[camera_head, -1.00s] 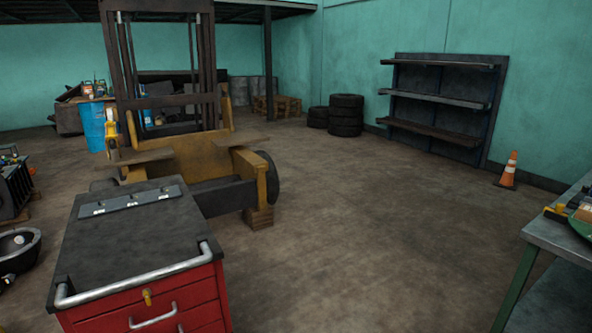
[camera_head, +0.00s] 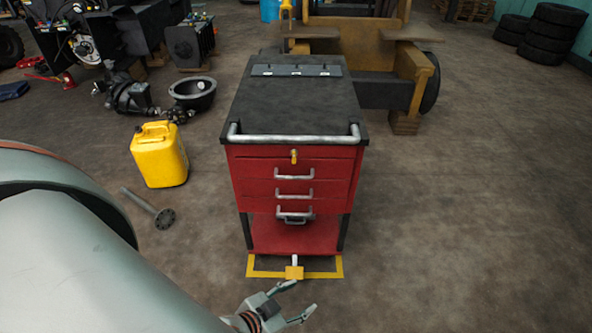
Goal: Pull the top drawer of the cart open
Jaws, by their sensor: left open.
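The red cart (camera_head: 240,180) stands upright in the middle of the head view, with a black top and a silver push bar along its front edge. Its top drawer (camera_head: 262,169) looks shut flush, with a silver handle (camera_head: 294,175) below a yellow key or lock (camera_head: 294,156). More drawers with silver handles lie below it. My left gripper (camera_head: 300,298) is open and empty at the bottom of the view, apart from the cart and well below the top handle in the picture. My right gripper is not in view.
A yellow jerrycan (camera_head: 160,158) and a metal shaft with a flange (camera_head: 150,208) lie left of the cart. A yellow floor-level frame (camera_head: 265,272) sits at the cart's foot. The forklift (camera_head: 380,60) stands behind.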

